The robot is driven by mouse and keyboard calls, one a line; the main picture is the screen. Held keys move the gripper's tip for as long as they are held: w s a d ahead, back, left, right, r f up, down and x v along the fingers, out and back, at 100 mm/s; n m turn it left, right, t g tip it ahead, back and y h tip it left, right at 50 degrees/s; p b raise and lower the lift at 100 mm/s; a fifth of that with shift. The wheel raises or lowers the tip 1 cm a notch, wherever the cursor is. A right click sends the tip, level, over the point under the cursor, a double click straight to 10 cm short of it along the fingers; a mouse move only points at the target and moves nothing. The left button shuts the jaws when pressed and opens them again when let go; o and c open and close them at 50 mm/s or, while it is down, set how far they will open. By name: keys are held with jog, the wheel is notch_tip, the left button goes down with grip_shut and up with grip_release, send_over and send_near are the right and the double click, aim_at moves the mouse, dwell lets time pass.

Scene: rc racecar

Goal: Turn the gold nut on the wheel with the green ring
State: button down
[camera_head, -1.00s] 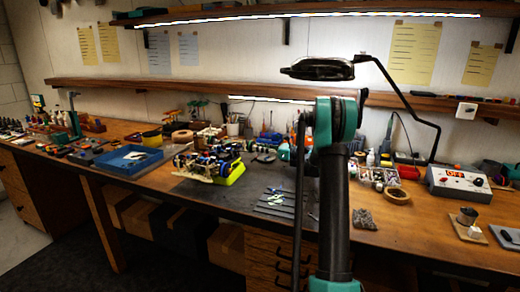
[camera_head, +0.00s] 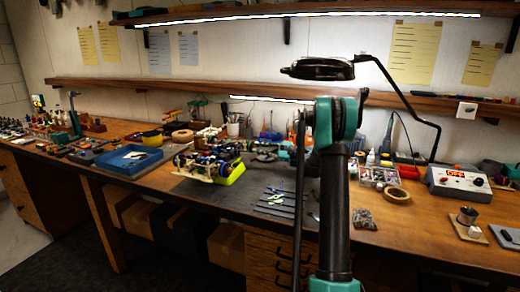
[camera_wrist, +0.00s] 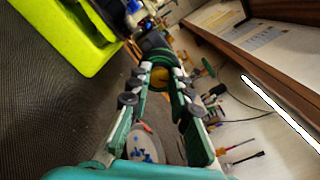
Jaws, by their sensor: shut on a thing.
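The rc car (camera_head: 205,163) rests on a yellow-green stand (camera_head: 233,175) on the dark mat in the head view. In the wrist view the wheel with the green ring (camera_wrist: 146,72) is straight ahead, at the car's side. The gold nut (camera_wrist: 159,76) shows at its middle, between my fingertips. My gripper (camera_wrist: 159,86) is shut on the nut, with a finger on each side; the exact contact is partly hidden. In the head view my gripper (camera_head: 258,155) reaches in from the right to the car's right end, small and hard to make out.
The stand (camera_wrist: 75,30) fills the upper left of the wrist view, close to my gripper. Flat tools lie on the mat (camera_head: 225,200) in front. A blue tray (camera_head: 132,162) lies to the left. A lamp (camera_head: 318,68) hangs above my arm.

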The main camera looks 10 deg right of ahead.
jog(key=n, duration=0.4)
jog(key=shift+n, duration=0.3)
jog(key=shift+f+n, duration=0.1)
jog(key=shift+n, duration=1.8)
jog(key=c, duration=1.4)
grip_release()
jog(key=shift+o, duration=0.2)
jog(key=v, duration=1.2)
